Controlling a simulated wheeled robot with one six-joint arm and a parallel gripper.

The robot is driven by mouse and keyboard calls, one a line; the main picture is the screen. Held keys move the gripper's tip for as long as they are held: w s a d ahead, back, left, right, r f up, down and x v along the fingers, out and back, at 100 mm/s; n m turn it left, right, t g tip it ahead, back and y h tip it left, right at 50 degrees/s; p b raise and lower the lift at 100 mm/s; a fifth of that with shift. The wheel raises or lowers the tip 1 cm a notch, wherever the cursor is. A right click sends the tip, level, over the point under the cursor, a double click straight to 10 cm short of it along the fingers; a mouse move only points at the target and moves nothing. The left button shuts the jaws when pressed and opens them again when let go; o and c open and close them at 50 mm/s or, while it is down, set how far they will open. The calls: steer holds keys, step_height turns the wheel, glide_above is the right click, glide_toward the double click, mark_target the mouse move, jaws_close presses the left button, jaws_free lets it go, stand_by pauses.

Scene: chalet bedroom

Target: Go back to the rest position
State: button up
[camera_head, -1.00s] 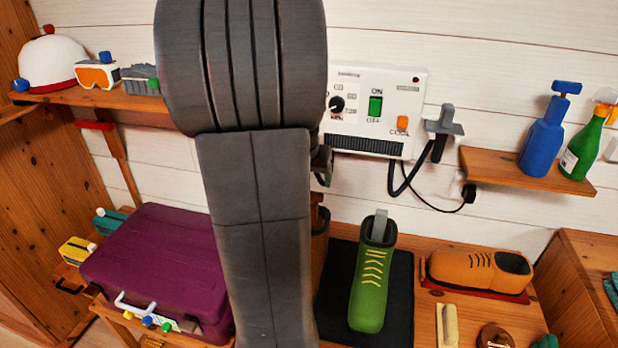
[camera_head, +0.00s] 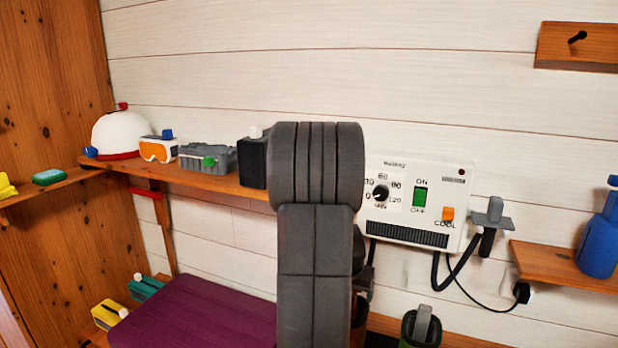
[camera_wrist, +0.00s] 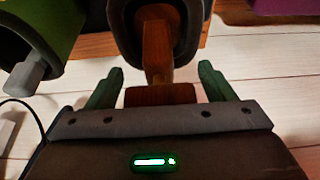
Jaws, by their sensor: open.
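My gripper (camera_wrist: 159,84) shows in the wrist view with its two green fingers apart. A brown wooden handle (camera_wrist: 160,60) with a block at its end comes out of a dark boot opening and appears between the fingers; I see no finger touching it. A green boot (camera_wrist: 55,30) with a grey insert is at the upper left of that view. In the head view my dark arm stands in the centre and hides the gripper. The green boot's top (camera_head: 421,328) shows at the bottom edge there.
A control box (camera_head: 415,205) hangs on the wall beside my arm. A shelf (camera_head: 210,180) with a white helmet (camera_head: 118,134), goggles (camera_head: 158,150) and a grey item (camera_head: 207,158) is at left. A purple case (camera_head: 195,318) lies below. A blue bottle (camera_head: 598,240) stands at right.

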steer(key=shift+r, duration=1.5)
